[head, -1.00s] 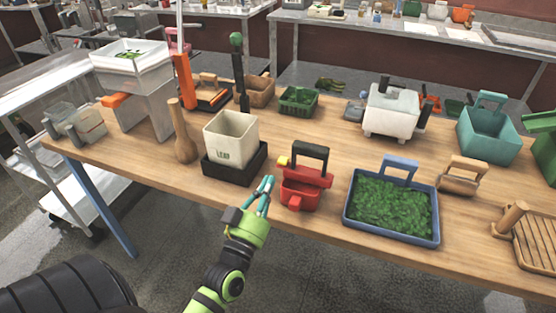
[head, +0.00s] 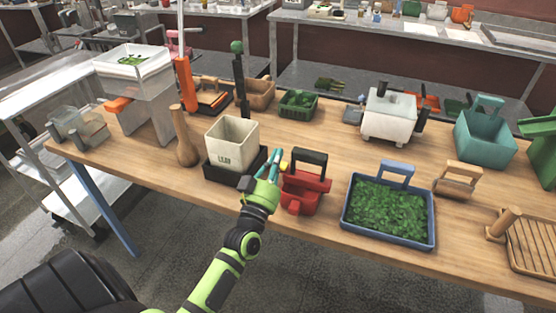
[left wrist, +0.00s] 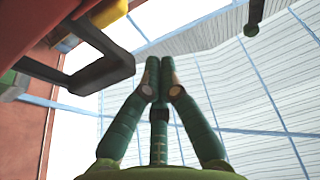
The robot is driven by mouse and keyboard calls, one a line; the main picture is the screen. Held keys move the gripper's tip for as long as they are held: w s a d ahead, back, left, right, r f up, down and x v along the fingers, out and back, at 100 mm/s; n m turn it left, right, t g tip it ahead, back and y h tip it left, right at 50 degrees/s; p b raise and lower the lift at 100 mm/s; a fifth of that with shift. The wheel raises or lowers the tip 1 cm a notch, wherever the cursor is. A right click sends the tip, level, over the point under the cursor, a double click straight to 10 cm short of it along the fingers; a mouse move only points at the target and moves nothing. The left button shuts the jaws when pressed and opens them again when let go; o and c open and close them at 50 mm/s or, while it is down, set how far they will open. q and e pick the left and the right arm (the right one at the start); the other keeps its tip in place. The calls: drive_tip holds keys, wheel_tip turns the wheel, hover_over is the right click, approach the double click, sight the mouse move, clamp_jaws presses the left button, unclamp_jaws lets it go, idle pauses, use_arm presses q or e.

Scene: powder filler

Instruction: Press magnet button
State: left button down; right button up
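A red device (head: 305,190) with a black handle (head: 309,157) stands near the front edge of the table. A small yellow part (head: 283,166) on its left side may be the magnet button; I cannot tell for sure. My left gripper (head: 275,158) is just left of the red device, with its fingers close to the yellow part. Contact cannot be told. In the left wrist view the fingertips (left wrist: 161,80) meet with nothing between them, and the yellow part (left wrist: 108,12) and black handle (left wrist: 95,65) are at upper left. My right gripper is not in view.
A cream bin (head: 232,145) in a black base (head: 222,173) stands close to the left of my gripper. A blue tray of green material (head: 346,222) is to the right. A wooden pestle-like object (head: 186,152) is farther left.

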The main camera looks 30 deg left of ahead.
sight(283, 166)
use_arm(q)
drive_tip(key=shift+w+a+f, duration=0.1)
drive_tip(key=shift+w+f, duration=0.25)
drive_tip(key=shift+f, duration=0.55)
drive_tip(key=shift+w+a+f, duration=0.1)
drive_tip(key=shift+w+f, duration=0.2)
drive_tip(key=shift+f, duration=0.6)
